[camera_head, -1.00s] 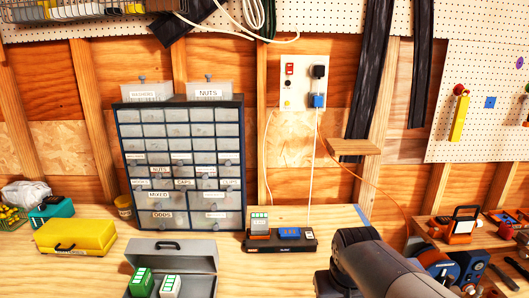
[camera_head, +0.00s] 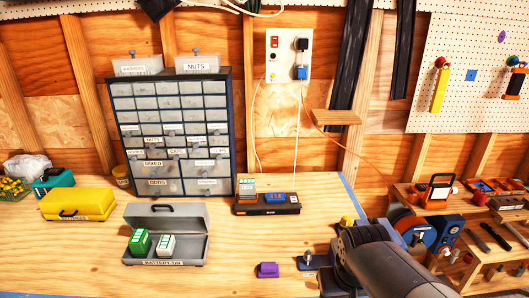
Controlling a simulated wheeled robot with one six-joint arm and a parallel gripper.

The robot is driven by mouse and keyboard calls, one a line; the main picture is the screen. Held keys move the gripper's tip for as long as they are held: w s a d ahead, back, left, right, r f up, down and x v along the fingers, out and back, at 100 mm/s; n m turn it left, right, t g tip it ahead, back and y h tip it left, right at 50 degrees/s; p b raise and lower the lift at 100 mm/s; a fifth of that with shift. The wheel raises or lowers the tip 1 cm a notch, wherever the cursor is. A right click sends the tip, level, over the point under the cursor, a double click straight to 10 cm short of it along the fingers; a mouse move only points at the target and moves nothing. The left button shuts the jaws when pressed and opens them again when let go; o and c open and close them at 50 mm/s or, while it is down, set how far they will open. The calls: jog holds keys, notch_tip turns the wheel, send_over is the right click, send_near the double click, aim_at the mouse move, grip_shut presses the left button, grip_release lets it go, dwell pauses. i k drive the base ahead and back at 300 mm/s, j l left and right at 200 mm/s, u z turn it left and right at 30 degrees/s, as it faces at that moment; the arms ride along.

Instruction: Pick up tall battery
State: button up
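A grey and orange battery with a light label (camera_head: 247,189) stands upright in the left slot of a black charger (camera_head: 268,204) on the bench. A green battery (camera_head: 140,242) and a white battery with green marks (camera_head: 165,245) stand side by side in an open grey tin (camera_head: 196,247) labelled as a battery tin. I cannot tell for sure which one is the tall battery. My arm shows at the lower right, in front of the charger and apart from all three batteries. My gripper is not visible.
A drawer cabinet (camera_head: 174,140) stands behind the tin. A yellow case (camera_head: 77,204) is at left. A small purple block (camera_head: 268,270) lies near the front. A tool rack (camera_head: 470,235) is at right. Bare bench lies between tin and charger.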

aim_at(247, 187)
jog(key=i+j+z, duration=0.1)
jog(key=j, duration=0.25)
jog(key=i+j+z, duration=0.1)
jog(key=i+j, duration=0.15)
jog(key=i+j+z, duration=0.1)
jog(key=j, duration=0.35)
